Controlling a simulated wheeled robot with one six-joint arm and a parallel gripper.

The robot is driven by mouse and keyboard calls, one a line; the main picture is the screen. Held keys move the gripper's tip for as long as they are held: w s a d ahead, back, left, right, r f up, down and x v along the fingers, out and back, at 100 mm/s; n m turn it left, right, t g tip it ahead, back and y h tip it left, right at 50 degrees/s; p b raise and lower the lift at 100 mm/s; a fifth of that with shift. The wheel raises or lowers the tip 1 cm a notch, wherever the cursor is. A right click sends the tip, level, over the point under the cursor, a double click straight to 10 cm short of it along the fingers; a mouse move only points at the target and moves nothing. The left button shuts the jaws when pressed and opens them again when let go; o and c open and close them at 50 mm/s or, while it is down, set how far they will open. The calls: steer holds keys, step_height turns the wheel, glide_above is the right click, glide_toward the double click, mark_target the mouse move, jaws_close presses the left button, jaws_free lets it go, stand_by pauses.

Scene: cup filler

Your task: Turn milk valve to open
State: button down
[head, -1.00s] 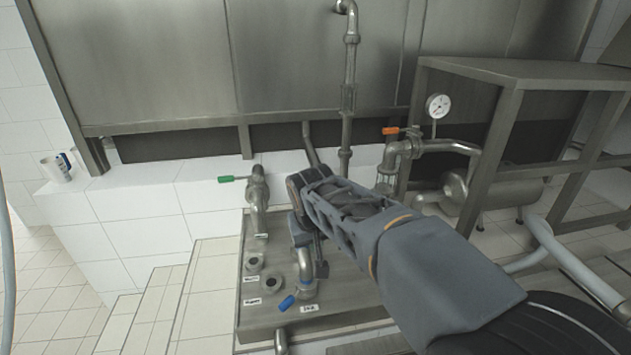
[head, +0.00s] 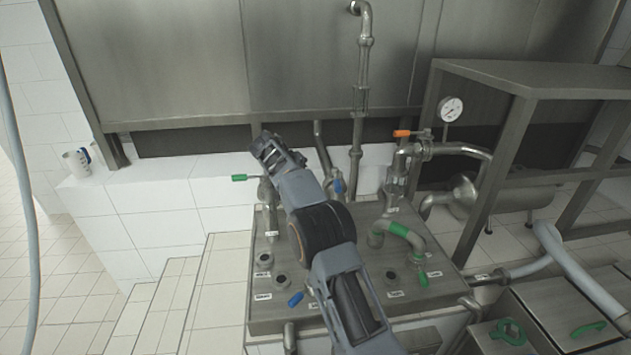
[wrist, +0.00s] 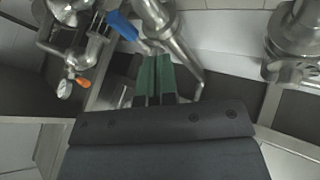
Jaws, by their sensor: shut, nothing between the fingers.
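I cannot tell from the small labels which valve is the milk valve. A green-handled valve (head: 240,178) stands at the back left of the metal platform, and an orange-handled valve (head: 403,133) at the back right. A blue handle (head: 338,186) sits on the middle pipe; another blue handle (head: 296,299) is at the platform's front. My gripper (head: 266,147) is raised above the back left of the platform. In the wrist view its green fingers (wrist: 155,68) are together and empty. A blue handle (wrist: 122,25) lies just beyond them there, apparently untouched; an orange handle (wrist: 78,84) is farther left.
The metal platform (head: 262,322) carries several sockets and a green-banded curved pipe (head: 396,230). A gauge (head: 450,109) and a metal frame (head: 520,85) are at the right. A white jug (head: 76,163) stands on the left ledge.

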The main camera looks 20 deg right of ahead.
mark_target(337, 180)
steer(key=d+f+p, duration=0.3)
steer(key=d+f, duration=0.3)
steer(key=d, duration=0.3)
steer(key=shift+w+d+f, duration=0.15)
steer(key=shift+w+d, duration=0.1)
steer(key=shift+w, duration=0.2)
